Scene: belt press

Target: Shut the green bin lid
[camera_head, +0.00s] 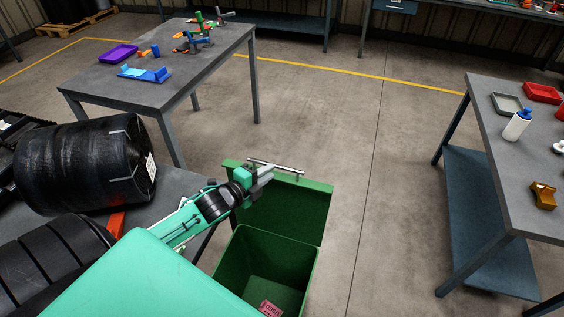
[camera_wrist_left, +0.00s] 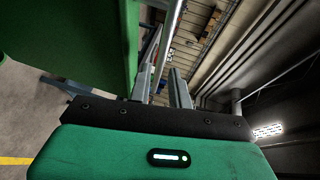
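The green bin (camera_head: 231,258) stands open at the bottom centre of the head view, with a pink label inside. Its green lid (camera_head: 290,212) stands raised behind the opening, and it also fills the upper left of the left wrist view (camera_wrist_left: 75,45). A metal bar handle (camera_head: 284,168) runs along the lid's top edge. My left gripper (camera_head: 268,173) is at the handle's left part. In the left wrist view the fingers (camera_wrist_left: 164,88) are apart, with the bar (camera_wrist_left: 171,40) running between them; whether they touch it is unclear. My right gripper is not in view.
A grey table (camera_head: 190,85) with a purple tray (camera_head: 119,53) and blue parts stands behind. Another table (camera_head: 495,165) with a bottle and red tray stands right. A black roller (camera_head: 80,168) lies left. The floor right of the bin is clear.

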